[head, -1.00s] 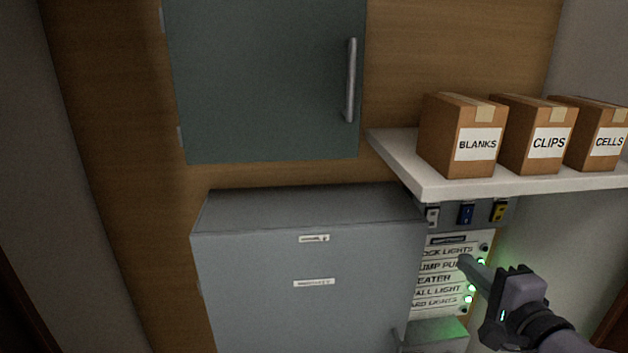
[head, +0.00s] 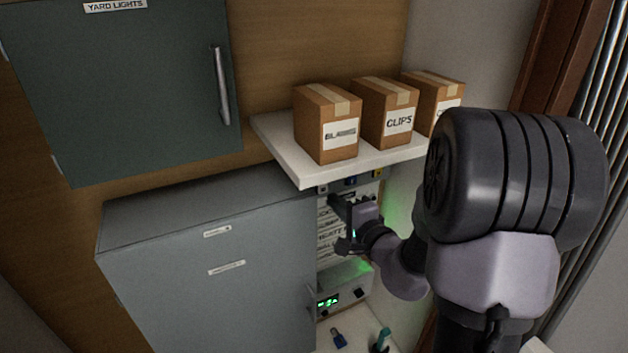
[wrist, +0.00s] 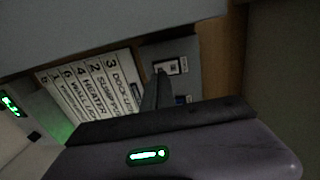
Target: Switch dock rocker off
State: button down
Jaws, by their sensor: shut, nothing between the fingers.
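The label panel (head: 328,232) is under the white shelf, partly hidden behind my gripper. Above the panel is a row of switches: a pale one (head: 323,188), a blue one (head: 351,181) and a yellow one (head: 378,174). I cannot tell which switch is the dock rocker, nor its position. My gripper (head: 336,201) is shut and empty, close below the pale switch. In the wrist view the gripper tip (wrist: 162,76) is beside the pale switch (wrist: 172,67); contact is unclear.
The white shelf (head: 290,168) with boxes overhangs the switches. A grey cabinet (head: 200,270) stands close on the left, and a teal cupboard (head: 130,90) hangs above. Below is a unit with a green display (head: 328,302). A blue item (head: 338,338) and a teal item (head: 381,341) lie lower.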

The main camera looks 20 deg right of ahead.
aim_at(323, 190)
jog(key=w, duration=0.1)
jog(key=w+p, duration=0.1)
jog(key=w, duration=0.2)
jog(key=shift+f, duration=0.25)
jog(key=shift+a, duration=0.1)
